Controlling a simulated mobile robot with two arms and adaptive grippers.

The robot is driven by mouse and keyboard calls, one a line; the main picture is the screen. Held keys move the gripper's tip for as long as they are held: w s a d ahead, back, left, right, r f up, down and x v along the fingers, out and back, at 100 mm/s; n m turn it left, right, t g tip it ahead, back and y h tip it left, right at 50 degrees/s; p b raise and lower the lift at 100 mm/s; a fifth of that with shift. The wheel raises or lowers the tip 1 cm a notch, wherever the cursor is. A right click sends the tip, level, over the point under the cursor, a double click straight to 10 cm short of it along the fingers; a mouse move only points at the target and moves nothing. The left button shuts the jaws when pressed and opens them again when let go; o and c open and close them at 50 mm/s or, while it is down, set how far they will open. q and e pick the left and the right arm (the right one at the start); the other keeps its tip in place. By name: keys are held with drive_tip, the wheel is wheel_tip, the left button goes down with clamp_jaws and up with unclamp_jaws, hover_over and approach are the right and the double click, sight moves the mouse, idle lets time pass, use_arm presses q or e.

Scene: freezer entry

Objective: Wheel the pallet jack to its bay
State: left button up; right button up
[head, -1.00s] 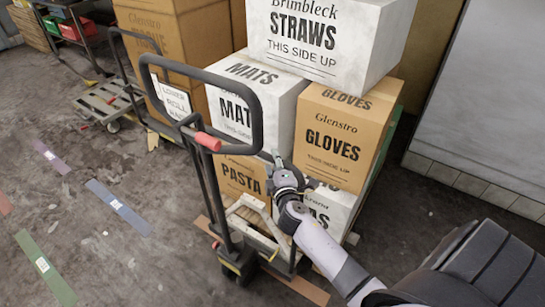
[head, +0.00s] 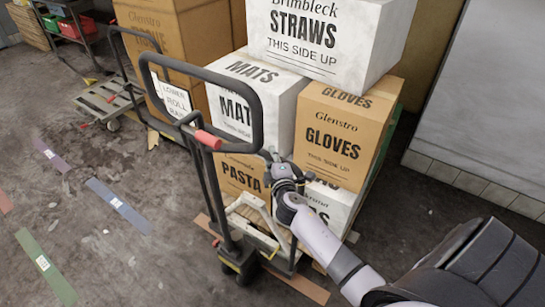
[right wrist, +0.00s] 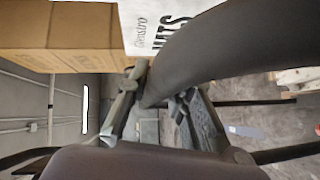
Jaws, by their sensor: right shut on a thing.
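The pallet jack (head: 222,215) stands upright in the middle of the head view, with a dark loop handle, a red lever and a yellow-marked base. A wooden pallet (head: 262,232) stacked with cartons is right behind it; how far the forks reach under it is hidden. My right gripper (head: 267,158) is shut on the lower right part of the handle loop. In the right wrist view, the thick dark handle bar (right wrist: 225,45) passes between the fingers (right wrist: 160,100). My left gripper is not in view. I cannot tell which floor marking is the bay.
Coloured tape strips, including blue (head: 118,205) and green (head: 45,268), mark the open floor at left. A flat cart (head: 105,98) and a tall carton (head: 170,45) stand behind the jack. A pale wall (head: 470,90) closes the right side.

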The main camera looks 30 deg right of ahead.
clamp_jaws()
